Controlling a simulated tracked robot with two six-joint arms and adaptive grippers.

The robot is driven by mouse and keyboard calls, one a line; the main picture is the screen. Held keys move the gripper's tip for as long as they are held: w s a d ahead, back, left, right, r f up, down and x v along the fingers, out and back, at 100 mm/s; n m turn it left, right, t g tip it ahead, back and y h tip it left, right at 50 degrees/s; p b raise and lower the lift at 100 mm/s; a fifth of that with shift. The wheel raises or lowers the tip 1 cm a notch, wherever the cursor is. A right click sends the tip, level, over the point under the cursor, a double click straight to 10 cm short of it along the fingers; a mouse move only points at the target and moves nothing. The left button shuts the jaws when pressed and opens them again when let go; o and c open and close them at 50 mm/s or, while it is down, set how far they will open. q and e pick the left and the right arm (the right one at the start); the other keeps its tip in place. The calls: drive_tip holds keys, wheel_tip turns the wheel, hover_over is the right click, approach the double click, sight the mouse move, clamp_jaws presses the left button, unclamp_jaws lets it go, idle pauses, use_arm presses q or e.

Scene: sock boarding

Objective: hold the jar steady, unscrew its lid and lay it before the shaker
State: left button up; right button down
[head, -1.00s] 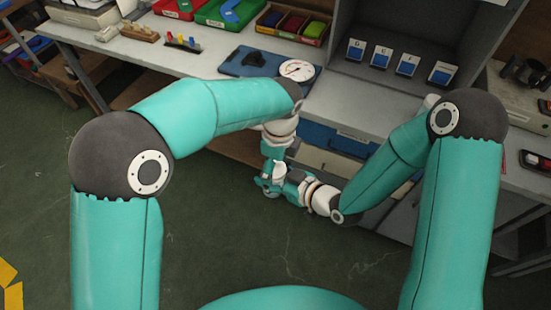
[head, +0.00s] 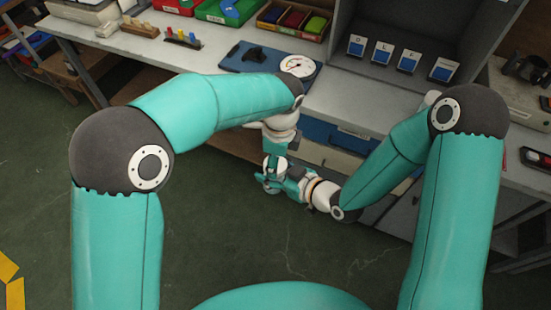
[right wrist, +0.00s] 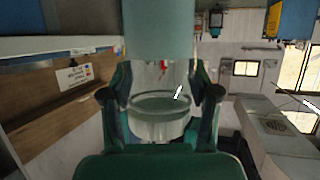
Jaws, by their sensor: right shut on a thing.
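My right gripper (right wrist: 160,98) is shut on a clear glass jar (right wrist: 160,130), whose round rim shows between its two dark teal fingers in the right wrist view. A pale teal cylinder fills the top middle of that view above the jar; I cannot tell what it is. In the head view my right gripper (head: 272,182) is low in front of the table, and my left gripper (head: 274,160) is close above it, pointing down. The left fingers are too small and covered to read. The jar is mostly hidden there. I cannot make out the lid or the shaker.
The long table (head: 190,50) runs behind the arms. On it are a blue board (head: 240,60), a round dial (head: 298,66), a red tray (head: 180,5) and a box with coloured compartments (head: 292,20). Several cards stand in a grey cabinet (head: 420,30). Open floor lies at left.

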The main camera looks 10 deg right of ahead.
use_arm(q)
drive_tip(key=shift+r, duration=0.25)
idle(0.3)
drive_tip(key=shift+r, duration=0.85)
drive_tip(key=shift+d+r, duration=0.1)
